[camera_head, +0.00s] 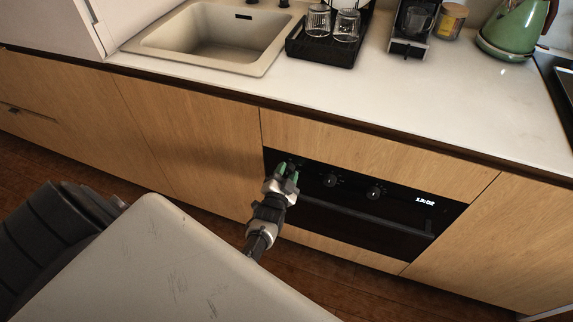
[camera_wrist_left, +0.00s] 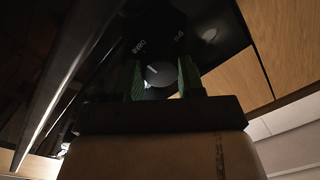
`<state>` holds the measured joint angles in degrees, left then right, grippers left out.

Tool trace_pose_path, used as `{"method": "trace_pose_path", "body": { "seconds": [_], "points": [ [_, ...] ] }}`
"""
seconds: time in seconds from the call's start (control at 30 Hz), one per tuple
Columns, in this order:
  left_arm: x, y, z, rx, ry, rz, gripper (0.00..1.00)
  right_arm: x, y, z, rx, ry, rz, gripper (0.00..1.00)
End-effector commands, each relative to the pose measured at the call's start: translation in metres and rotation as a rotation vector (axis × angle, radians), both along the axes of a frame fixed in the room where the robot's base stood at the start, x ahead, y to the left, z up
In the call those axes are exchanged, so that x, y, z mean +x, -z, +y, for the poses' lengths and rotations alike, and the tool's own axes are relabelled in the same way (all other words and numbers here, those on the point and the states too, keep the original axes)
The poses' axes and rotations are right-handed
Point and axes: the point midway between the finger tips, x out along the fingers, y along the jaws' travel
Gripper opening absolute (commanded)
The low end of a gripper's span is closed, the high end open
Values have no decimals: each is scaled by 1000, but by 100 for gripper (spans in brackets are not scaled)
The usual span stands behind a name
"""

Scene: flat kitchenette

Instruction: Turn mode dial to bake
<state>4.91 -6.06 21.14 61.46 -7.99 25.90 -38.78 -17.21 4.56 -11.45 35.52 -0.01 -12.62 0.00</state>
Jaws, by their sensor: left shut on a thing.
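The black oven (camera_head: 350,222) is set in the wooden cabinet front. My left gripper (camera_head: 287,170) is at the left end of its control panel, with green fingertips at the panel. In the left wrist view the round dial (camera_wrist_left: 160,73) sits between the two green fingers (camera_wrist_left: 161,78), and the gripper is shut on it. A light pointer line shows on the dial face. In the head view the gripper hides this dial. My right gripper is not in view.
Two more knobs, a middle one (camera_head: 331,180) and a right one (camera_head: 374,192), are on the panel, with a lit clock (camera_head: 425,200). The oven handle (camera_head: 365,215) runs below them. The counter (camera_head: 430,90) above holds a dish rack (camera_head: 322,50) and a green kettle (camera_head: 513,30).

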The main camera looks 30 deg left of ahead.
Motion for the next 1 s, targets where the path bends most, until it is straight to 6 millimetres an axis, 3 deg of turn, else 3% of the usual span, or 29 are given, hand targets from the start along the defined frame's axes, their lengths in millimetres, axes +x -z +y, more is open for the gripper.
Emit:
{"method": "trace_pose_path", "body": {
  "seconds": [0.1,0.13,0.27,0.67,1.0],
  "points": [
    [0,1,-1,-2,0,2,15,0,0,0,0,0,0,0],
    [0,1,-1,-2,0,2,43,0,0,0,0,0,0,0],
    [0,1,0,-2,1,2,63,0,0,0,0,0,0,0],
    [-9,-2,-3,-2,0,2,64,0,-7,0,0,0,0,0],
    [-72,-2,-23,-3,1,5,64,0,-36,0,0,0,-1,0]
  ]
}}
